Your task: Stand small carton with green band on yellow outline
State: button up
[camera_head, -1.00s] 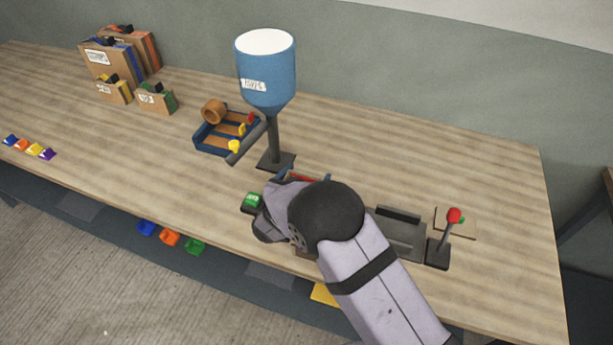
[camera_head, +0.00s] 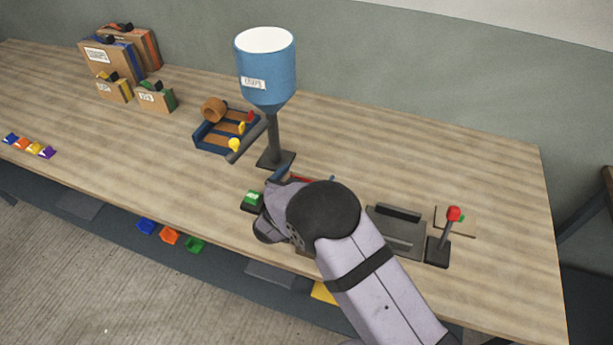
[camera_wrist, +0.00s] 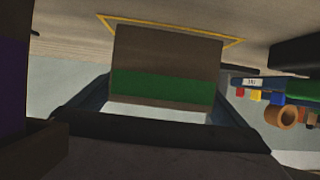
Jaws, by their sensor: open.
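The small carton with the green band (camera_wrist: 166,55) is close in front of my gripper in the wrist view, which appears upside down. Its brown base end is at the yellow outline (camera_wrist: 104,22), which shows on both sides of it, so it appears to stand upright within the outline. I cannot tell whether its base touches the table. My gripper (camera_wrist: 160,112) is open, its dark blue jaws to either side of the carton and apart from it. In the head view my arm hides the carton and outline; the jaw tips (camera_head: 307,176) show beyond my wrist.
A blue hopper on a stand (camera_head: 267,75) rises behind my gripper. A green button box (camera_head: 253,200) is close at left, a grey fixture (camera_head: 398,232) and red-knobbed lever (camera_head: 452,216) at right. A blue tray (camera_head: 212,143) and several cases (camera_head: 112,58) stand farther left.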

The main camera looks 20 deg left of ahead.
jog(key=b+v, duration=0.2)
jog(key=v, duration=1)
jog(key=shift+r, duration=0.2)
